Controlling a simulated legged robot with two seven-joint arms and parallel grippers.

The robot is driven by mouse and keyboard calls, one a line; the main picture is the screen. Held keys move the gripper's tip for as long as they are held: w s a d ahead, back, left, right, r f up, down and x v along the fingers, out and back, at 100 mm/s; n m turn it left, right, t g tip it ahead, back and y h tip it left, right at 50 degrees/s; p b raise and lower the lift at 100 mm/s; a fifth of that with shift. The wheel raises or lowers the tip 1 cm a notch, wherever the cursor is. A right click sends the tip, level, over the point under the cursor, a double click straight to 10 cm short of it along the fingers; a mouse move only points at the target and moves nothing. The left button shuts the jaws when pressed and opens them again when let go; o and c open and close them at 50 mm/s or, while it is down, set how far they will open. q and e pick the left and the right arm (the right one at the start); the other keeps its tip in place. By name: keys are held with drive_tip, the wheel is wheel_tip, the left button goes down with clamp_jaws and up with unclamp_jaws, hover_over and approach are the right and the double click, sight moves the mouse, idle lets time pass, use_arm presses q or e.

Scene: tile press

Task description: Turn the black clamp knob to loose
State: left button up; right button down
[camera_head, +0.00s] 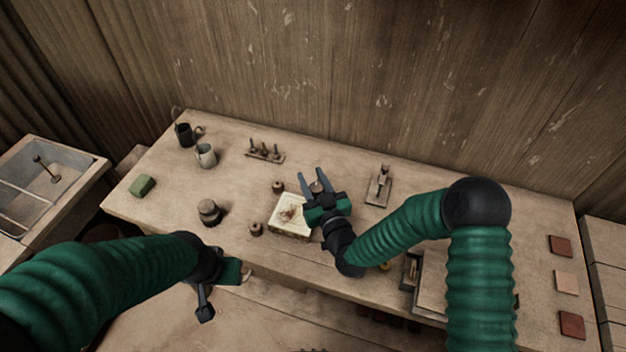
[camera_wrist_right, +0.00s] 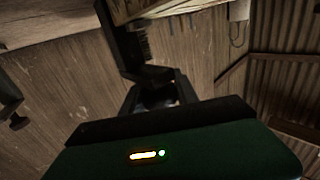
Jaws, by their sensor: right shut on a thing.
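My right gripper (camera_head: 314,177) reaches over the middle of the bench, its two dark fingers pointing to the back wall. A small dark round knob-like thing (camera_head: 317,187) shows between the fingers, and the gripper is shut on it. I cannot tell for sure that it is the black clamp knob. A square block with a pale top (camera_head: 284,226) lies just left of the gripper. In the right wrist view a dark finger (camera_wrist_right: 140,62) shows, but its grip is not clear. My left gripper (camera_head: 222,290) hangs in front of the bench edge, its fingers unclear.
Small dark round pieces (camera_head: 256,229) and a lidded jar (camera_head: 209,212) stand left of the block. A wooden stand (camera_head: 379,186) is at right.

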drive_tip(key=n+y+b, duration=0.1)
drive_tip(key=n+g+y, duration=0.1)
drive_tip(key=y, duration=0.1)
drive_tip(key=shift+s+a+f+n+g+b, duration=0.1)
drive_tip(key=shift+a+f+n+g+b, duration=0.1)
drive_tip(key=shift+n+g+b, duration=0.15)
drive_tip(key=g+y, duration=0.1)
drive_tip(key=n+g+y+b, duration=0.1)
drive_tip(key=n+g+y, duration=0.1)
drive_tip(key=shift+s+a+n+y, duration=0.2)
drive_tip(key=shift+a+n+y, duration=0.05)
drive_tip(key=shift+y, duration=0.05)
drive_tip(key=n+g+y, duration=0.1)
drive_tip(key=g, duration=0.1)
drive_tip(key=n+g+y+b, duration=0.1)
drive_tip(key=n+g, duration=0.1)
drive_tip(key=s+n+g+y, duration=0.1)
drive_tip(key=n+g, duration=0.1)
drive_tip(key=shift+s+a+r+g+y+b, duration=0.1)
drive_tip(key=shift+a+g+y+b, duration=0.25)
drive_tip(key=shift+a+y+b, duration=0.05)
drive_tip(key=shift+s+r+n+g+y+b, duration=0.1)
drive_tip(key=shift+s+n+g+y+b, duration=0.1)
drive_tip(key=shift+n+g, duration=0.45)
drive_tip(key=shift+s+n+g+y+b, duration=0.15)
drive_tip(key=shift+n+g, duration=0.2)
drive_tip(key=shift+g, duration=0.5)
drive_tip(key=shift+r, duration=0.1)
